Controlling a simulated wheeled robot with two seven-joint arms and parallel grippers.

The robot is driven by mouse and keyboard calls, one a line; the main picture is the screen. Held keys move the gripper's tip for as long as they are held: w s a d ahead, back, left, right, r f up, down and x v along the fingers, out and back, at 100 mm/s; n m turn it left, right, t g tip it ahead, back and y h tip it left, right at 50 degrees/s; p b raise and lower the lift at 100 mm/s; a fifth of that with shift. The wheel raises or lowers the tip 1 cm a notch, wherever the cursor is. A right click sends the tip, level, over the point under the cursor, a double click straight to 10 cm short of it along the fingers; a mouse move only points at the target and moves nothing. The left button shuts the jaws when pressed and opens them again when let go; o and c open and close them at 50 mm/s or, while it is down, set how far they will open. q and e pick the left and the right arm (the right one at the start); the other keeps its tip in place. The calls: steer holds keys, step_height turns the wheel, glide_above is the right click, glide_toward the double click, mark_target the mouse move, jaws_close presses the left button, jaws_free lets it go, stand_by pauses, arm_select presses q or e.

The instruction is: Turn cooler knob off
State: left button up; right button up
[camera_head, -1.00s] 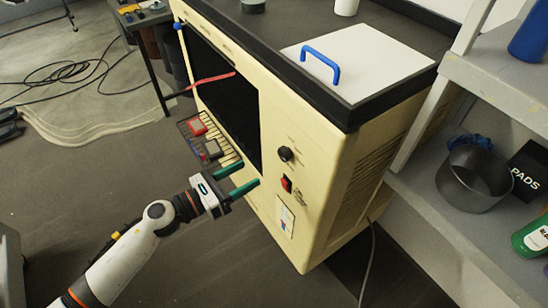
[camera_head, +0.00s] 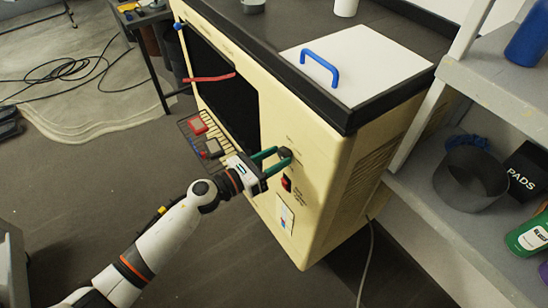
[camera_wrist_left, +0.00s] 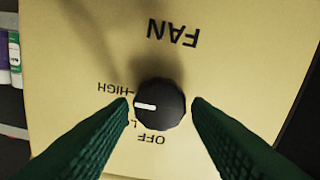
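The cooler (camera_head: 271,116) is a cream cabinet with a dark top and a black front opening. Its black knob (camera_head: 284,156) is on the front panel, above a red switch (camera_head: 286,183). My right gripper is not in view.
A wire rack (camera_head: 207,139) with red and grey blocks juts from the opening. A white lid (camera_head: 345,64) with a blue handle lies on the cooler top.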

arm_select(q)
steer(key=c, duration=0.6)
steer(key=shift+n, duration=0.3)
steer(key=n+p, duration=0.1)
steer(key=n, duration=0.2)
steer(key=shift+n, duration=0.3)
steer(key=n+p, duration=0.1)
steer(key=n, duration=0.2)
steer(key=shift+a+n, duration=0.1)
steer(key=shift+n, duration=0.2)
steer(key=n+p, duration=0.2)
steer(key=n, duration=0.3)
steer(key=shift+w, duration=0.1)
steer(key=shift+f+n+p, duration=0.2)
steer(key=shift+n+p, duration=0.8)
steer(key=shift+n, duration=1.5)
